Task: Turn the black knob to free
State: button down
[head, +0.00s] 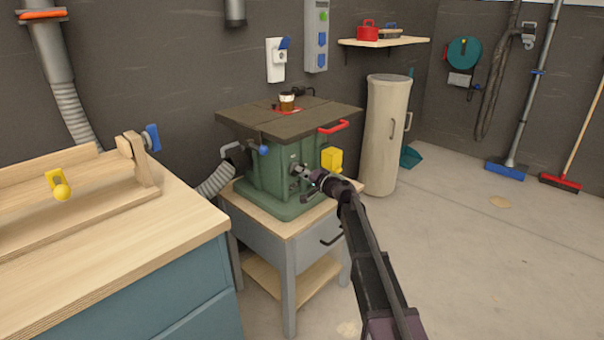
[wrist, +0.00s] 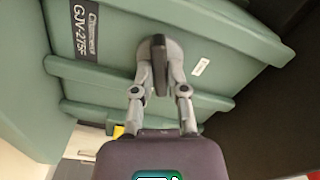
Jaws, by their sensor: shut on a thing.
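The black knob (wrist: 159,66) is a narrow upright bar on the front of the green machine body (wrist: 105,50) in the wrist view. My gripper (wrist: 160,72) has its two grey fingers closed on either side of the bar, and it is shut on the knob. In the head view my gripper (head: 304,173) meets the front of the green machine (head: 262,165). There the knob is too small and covered to make out clearly.
The machine has a dark table top (head: 260,118), a red handle (head: 333,127), a yellow box (head: 332,159) at its right and a blue-ended lever (head: 263,150). A wooden workbench (head: 150,240) stands at the left. The floor at the right is mostly clear.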

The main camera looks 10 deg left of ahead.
jog(key=shift+m, duration=2.3)
jog(key=c, duration=0.7)
grip_release()
jog(key=shift+o, duration=0.2)
jog(key=v, duration=1.2)
